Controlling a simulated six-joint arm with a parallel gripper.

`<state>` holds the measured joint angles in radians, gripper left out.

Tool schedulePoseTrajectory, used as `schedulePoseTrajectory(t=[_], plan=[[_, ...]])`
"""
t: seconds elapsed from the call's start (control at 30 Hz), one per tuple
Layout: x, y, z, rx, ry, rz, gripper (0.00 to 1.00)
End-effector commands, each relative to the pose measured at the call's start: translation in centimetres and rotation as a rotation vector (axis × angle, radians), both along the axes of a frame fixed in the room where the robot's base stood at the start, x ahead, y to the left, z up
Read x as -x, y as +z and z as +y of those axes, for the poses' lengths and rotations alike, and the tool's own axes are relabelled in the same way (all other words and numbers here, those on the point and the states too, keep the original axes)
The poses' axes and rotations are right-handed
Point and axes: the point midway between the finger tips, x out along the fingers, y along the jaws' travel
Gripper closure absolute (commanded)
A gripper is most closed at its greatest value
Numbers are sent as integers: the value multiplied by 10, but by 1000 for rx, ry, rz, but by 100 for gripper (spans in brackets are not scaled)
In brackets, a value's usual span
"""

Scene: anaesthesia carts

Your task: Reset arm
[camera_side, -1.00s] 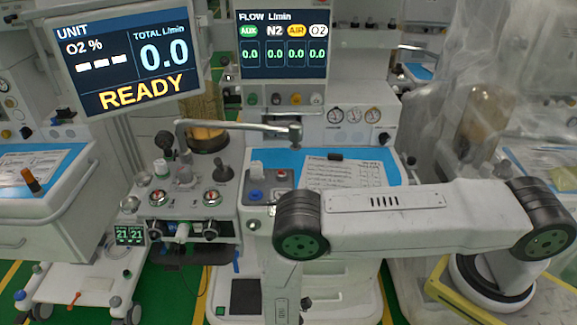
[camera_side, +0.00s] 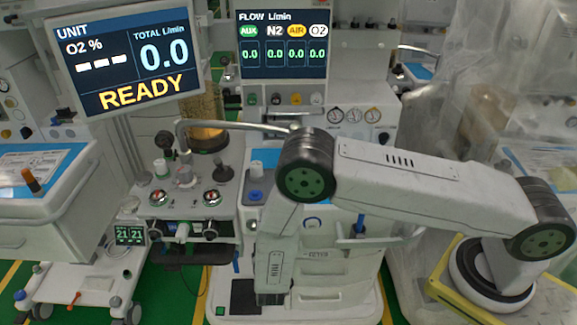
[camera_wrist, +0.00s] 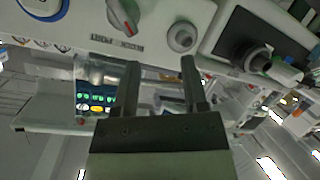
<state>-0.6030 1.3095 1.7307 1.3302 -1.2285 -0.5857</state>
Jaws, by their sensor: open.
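My gripper (camera_wrist: 160,85) shows in the wrist view with its two dark fingers spread apart and nothing between them. Past the fingers are a tilted screen (camera_wrist: 96,103) and parts of the anaesthesia cart. In the side view my arm reaches in from the right, its elbow in front of the anaesthesia cart (camera_side: 330,290). The forearm hangs down from the elbow, slightly tilted. Its low end is in front of the cart's lower front, where my fingers are too small and dark to make out.
A READY monitor (camera_side: 125,60) and a flow screen (camera_side: 283,45) stand above the cart. A curved metal arm (camera_side: 235,126) passes close behind my elbow. Another cart (camera_side: 50,205) stands at the left. Clear sheeting (camera_side: 450,110) covers equipment at the right. Wrist view: several knobs (camera_wrist: 182,37) are near the fingertips.

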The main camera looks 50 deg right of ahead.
Motion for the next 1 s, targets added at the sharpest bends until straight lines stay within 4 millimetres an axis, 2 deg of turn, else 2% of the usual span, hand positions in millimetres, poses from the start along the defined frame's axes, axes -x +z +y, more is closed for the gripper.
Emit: schedulePoseTrajectory(t=[0.2,0.43,0.7,1.0], plan=[[-22,30,0,-285,4,23,44],[-27,63,-2,-556,-8,73,44],[-16,100,-8,-818,-45,153,44],[12,139,-18,-979,-47,277,44]])
